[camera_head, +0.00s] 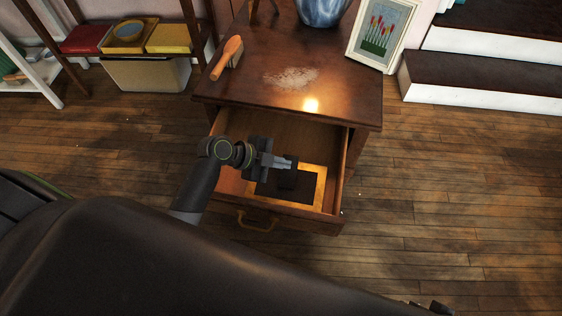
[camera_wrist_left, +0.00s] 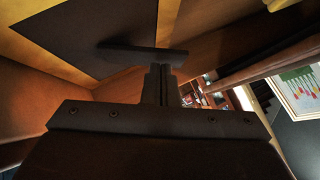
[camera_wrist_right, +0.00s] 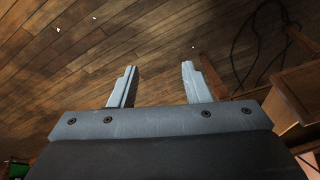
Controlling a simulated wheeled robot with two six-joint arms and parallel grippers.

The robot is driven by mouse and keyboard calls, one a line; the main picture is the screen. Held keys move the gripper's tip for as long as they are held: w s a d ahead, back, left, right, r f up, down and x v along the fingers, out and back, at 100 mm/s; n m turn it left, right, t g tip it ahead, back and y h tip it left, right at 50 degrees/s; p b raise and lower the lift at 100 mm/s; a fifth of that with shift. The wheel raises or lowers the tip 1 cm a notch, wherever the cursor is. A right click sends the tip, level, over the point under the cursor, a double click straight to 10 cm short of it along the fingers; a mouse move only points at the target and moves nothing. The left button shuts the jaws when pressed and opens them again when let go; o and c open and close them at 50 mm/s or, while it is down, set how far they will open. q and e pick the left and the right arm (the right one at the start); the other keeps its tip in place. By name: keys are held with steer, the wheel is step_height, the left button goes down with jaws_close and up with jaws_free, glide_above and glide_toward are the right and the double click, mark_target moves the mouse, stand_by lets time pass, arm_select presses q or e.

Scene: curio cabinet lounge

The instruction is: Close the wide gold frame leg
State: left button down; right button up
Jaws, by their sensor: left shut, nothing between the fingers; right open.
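The wide gold frame (camera_head: 319,188) lies in the open drawer with its dark back (camera_head: 268,189) facing up. Its dark leg (camera_head: 289,178) stands out from the back at an angle. In the left wrist view the leg (camera_wrist_left: 125,48) shows as a dark bar just past my fingertips, in front of the dark back. My left gripper (camera_head: 290,163) is shut and empty, over the frame beside the leg. I cannot tell if it touches the leg. My right gripper (camera_wrist_right: 156,78) is open and empty above the wooden floor, away from the frame.
The drawer (camera_head: 290,215) is pulled out of the wooden cabinet (camera_head: 350,95), with walls around the frame. Steps (camera_head: 480,80) are at the right.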

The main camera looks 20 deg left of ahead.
arm_select(q)
steer(key=shift+w, duration=0.1)
arm_select(e)
steer(key=shift+r, duration=0.1)
arm_select(q)
steer(key=shift+w+g+p, duration=0.2)
steer(key=shift+g+p, duration=0.2)
steer(key=shift+w+a+f+n+g+p, duration=0.15)
steer(key=shift+w+f+n+g+p, duration=0.35)
steer(key=shift+n+g, duration=0.25)
steer(key=shift+w+f+n+g, duration=0.3)
steer(key=shift+f+g, duration=0.25)
steer(key=shift+g, duration=0.2)
steer(key=shift+w+f, duration=0.1)
steer(key=shift+f, duration=0.15)
arm_select(e)
steer(key=shift+s+d+f+g, duration=0.1)
steer(key=shift+d+f+g, duration=0.1)
steer(key=shift+f, duration=0.35)
steer(key=shift+s+d+f+g, duration=0.1)
steer(key=shift+f+g, duration=0.1)
steer(key=shift+f, duration=0.35)
arm_select(q)
steer(key=shift+f, duration=0.1)
arm_select(e)
steer(key=shift+r, duration=0.25)
